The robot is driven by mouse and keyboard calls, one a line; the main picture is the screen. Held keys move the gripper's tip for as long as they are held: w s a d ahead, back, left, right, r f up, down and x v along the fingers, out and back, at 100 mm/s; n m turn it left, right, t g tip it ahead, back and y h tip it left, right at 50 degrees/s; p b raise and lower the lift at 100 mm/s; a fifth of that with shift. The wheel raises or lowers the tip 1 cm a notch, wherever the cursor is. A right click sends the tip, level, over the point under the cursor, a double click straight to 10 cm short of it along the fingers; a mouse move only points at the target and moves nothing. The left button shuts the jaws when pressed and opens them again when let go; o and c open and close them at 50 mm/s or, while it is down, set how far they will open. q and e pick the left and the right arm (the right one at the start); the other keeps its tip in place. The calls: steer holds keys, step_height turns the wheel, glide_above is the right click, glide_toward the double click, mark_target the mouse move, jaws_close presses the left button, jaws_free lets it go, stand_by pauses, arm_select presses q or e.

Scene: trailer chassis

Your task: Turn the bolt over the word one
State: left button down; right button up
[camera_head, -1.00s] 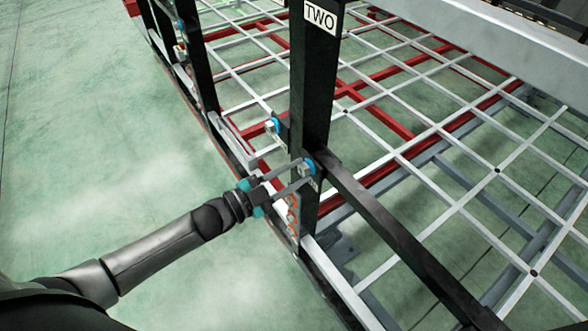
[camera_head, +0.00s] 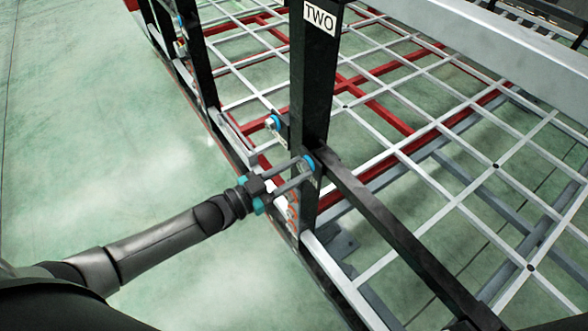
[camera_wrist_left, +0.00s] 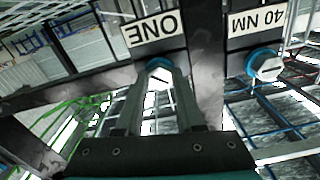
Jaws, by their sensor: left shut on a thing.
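The bolt at the word ONE, a pale head with a blue ring, is on the black post in the left wrist view (camera_wrist_left: 158,66). The label ONE (camera_wrist_left: 153,30) appears upside down there, just above the bolt in the picture. In the head view the blue ring (camera_head: 309,162) shows on the lower part of the post marked TWO. My left gripper (camera_head: 303,171) reaches in from the left with its two fingers on either side of this bolt head, shut on it. The fingers partly hide the bolt. My right gripper is not in view.
A second bolt (camera_wrist_left: 265,64) with a blue ring sits by the label 40 NM (camera_wrist_left: 257,20). Another blue-ringed bolt (camera_head: 273,123) is behind the post (camera_head: 314,90). A black bar (camera_head: 400,240) runs to the lower right. The green floor (camera_head: 110,170) at left is clear.

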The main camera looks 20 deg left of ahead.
arm_select(q)
steer(key=shift+w+d+r, duration=0.15)
steer(key=shift+r, duration=0.15)
steer(key=c, duration=0.9)
jaws_free()
steer(key=o, duration=0.3)
steer(key=shift+w+d+f, duration=0.1)
steer(key=shift+f, duration=0.1)
steer(key=shift+o, duration=0.4)
steer(key=shift+f, duration=0.1)
steer(key=shift+s+a, duration=0.45)
steer(key=shift+s, duration=0.05)
steer(key=b+v, duration=0.1)
steer(key=v, duration=1.3)
steer(key=shift+a, duration=0.1)
